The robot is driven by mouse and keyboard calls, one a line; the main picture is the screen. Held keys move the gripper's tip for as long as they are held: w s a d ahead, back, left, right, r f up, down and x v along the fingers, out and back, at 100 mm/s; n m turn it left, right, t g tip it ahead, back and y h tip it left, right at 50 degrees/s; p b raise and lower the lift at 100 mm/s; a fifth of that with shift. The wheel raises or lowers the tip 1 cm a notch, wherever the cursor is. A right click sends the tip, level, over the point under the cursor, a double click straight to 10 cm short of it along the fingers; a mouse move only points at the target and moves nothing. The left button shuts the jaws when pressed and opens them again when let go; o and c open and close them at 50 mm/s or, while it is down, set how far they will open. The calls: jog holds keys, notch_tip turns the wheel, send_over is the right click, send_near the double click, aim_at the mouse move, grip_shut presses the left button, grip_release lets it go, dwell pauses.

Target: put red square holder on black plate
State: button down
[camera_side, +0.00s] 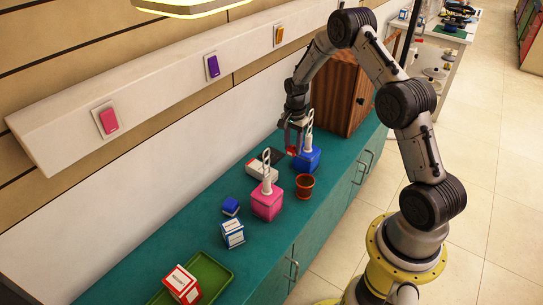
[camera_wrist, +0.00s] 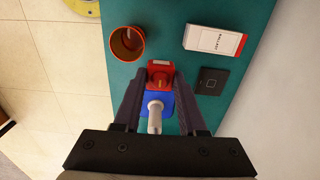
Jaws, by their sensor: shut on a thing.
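My gripper (camera_side: 297,126) points down over the counter, its fingers shut on the red square holder (camera_wrist: 160,74). In the wrist view the red holder sits between the fingertips (camera_wrist: 159,76); in the side view only a small part of it shows (camera_side: 291,151). Its height above the counter is hard to tell. A blue holder with a white upright piece (camera_side: 307,159) is right beside it, and shows below it in the wrist view (camera_wrist: 153,104). The black plate (camera_wrist: 211,81), a flat dark square, lies to the right of the gripper in the wrist view, partly visible in the side view (camera_side: 272,155).
A white box (camera_wrist: 214,40) lies next to the black plate. A terracotta pot (camera_side: 305,186) and a pink holder (camera_side: 267,201) stand close by. A wooden cabinet (camera_side: 341,95) rises behind my gripper. Small boxes and a green tray (camera_side: 212,277) are at the near end.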

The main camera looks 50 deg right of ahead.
jog(key=shift+w+f, duration=0.2)
jog(key=shift+f, duration=0.8)
jog(key=w+d+f, duration=0.4)
jog(key=w, duration=0.3)
send_over(273, 162)
jog(key=f, duration=0.3)
jog(key=s+f, duration=0.1)
jog(key=shift+a+f, duration=0.15)
jog(key=shift+f, duration=0.25)
jog(key=shift+w+d+f, duration=0.25)
jog(key=shift+w+f, duration=0.3)
jog(key=shift+f, duration=1.55)
jog(key=shift+f, duration=0.1)
jog(key=shift+c, duration=2.3)
grip_release()
